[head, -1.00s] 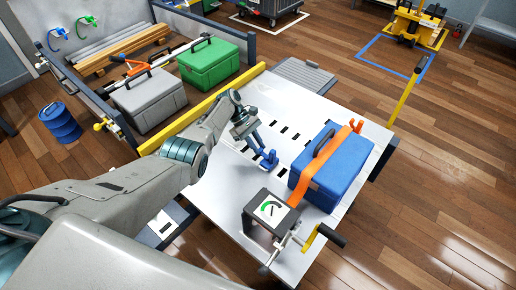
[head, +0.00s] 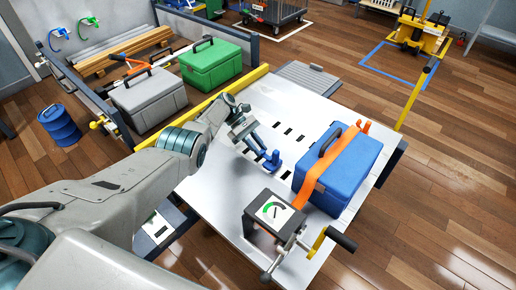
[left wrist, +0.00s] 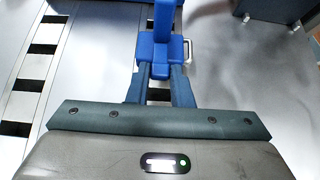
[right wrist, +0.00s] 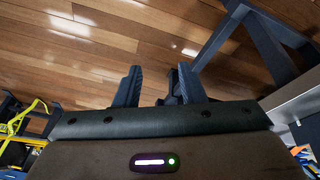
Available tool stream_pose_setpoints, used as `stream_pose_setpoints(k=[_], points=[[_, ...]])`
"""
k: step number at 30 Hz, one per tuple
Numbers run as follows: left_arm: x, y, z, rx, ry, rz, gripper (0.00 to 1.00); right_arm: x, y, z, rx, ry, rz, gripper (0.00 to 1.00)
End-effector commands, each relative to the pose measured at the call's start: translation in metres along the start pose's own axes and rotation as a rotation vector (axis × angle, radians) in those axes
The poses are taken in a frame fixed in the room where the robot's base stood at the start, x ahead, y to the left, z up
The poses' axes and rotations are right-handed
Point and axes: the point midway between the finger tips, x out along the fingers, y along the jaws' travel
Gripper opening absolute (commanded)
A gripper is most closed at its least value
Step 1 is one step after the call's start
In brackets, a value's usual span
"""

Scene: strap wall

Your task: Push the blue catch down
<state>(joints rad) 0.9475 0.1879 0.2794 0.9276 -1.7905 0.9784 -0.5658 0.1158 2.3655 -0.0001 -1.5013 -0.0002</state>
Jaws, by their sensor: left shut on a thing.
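The blue catch (head: 272,161) stands on the pale slotted table top, to the left of the strapped blue case. My left gripper (head: 261,151) reaches down to it from the upper left. In the left wrist view, its two fingers are closed on the lower block of the blue catch (left wrist: 160,48), and a blue upright part rises out of the top edge. A small metal loop sits just right of the block. My right gripper (right wrist: 158,88) is open and empty, with its fingers apart over the floor and dark table legs.
The blue case (head: 345,172) lies under an orange strap (head: 325,168) on the table's right side. A gauge box (head: 271,213) with a crank handle (head: 341,239) stands at the front. A yellow rail (head: 219,98) edges the table's far left side.

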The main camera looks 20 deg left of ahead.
Motion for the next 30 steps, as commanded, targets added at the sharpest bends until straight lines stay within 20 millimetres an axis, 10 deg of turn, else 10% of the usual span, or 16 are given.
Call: stream_pose_setpoints(k=[12,13,16,30], points=[[0.001,0.0,0.0,-0.001,-0.004,-0.001,0.0,-0.003,0.0,0.0,0.0,0.002,0.0,0.36],[0.001,0.0,0.0,-0.001,-0.004,-0.001,0.23,-0.003,0.0,0.0,0.0,0.002,0.0,0.36],[0.001,0.0,0.0,-0.001,-0.004,-0.001,0.42,-0.003,0.0,0.0,0.0,0.002,0.0,0.36],[-0.016,0.0,-0.002,0.0,-0.001,0.002,0.42,-0.016,-0.001,0.0,-0.003,0.015,0.0,0.36]])
